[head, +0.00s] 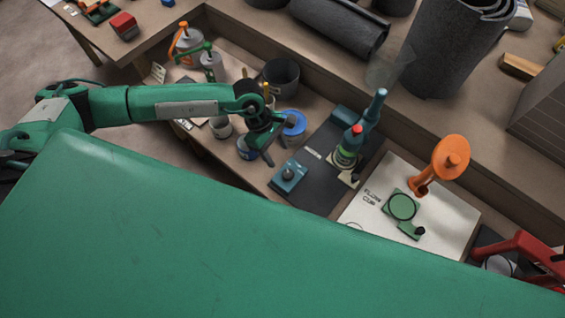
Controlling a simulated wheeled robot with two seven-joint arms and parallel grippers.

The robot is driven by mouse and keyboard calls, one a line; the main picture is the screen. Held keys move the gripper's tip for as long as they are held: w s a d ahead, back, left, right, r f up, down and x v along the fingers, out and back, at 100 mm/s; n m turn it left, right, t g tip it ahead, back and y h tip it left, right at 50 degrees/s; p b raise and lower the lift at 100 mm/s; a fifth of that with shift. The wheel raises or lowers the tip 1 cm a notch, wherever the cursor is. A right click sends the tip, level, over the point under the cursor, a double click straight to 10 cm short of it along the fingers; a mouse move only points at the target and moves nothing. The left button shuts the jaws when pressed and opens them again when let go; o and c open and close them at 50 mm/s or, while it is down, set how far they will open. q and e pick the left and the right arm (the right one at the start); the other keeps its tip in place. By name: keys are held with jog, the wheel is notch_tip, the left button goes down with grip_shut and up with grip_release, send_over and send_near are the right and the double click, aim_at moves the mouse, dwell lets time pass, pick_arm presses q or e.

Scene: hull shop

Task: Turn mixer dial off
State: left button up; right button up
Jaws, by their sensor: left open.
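The mixer (372,112) is a blue-grey stand on a dark mat, with a dark green container with a red top at its front. A small blue control box (289,176) sits on the mat's left part, left of the mixer. A small round knob, likely the dial, shows on its top; its setting is too small to read. My left gripper (277,150) is open and empty, just above and left of the control box in the picture, apart from it. My right gripper is out of view.
A blue-lidded can (293,122) and a blue can (247,147) stand close to the left gripper. A white board (355,215) with a green flow-cup piece and an orange stand (449,157) lies to the right. Dark rolls (340,25) lie on the raised back shelf.

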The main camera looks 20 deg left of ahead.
pick_arm(q)
jog(key=v, duration=0.4)
jog(key=shift+a+r, duration=0.15)
jog(key=shift+r, duration=0.15)
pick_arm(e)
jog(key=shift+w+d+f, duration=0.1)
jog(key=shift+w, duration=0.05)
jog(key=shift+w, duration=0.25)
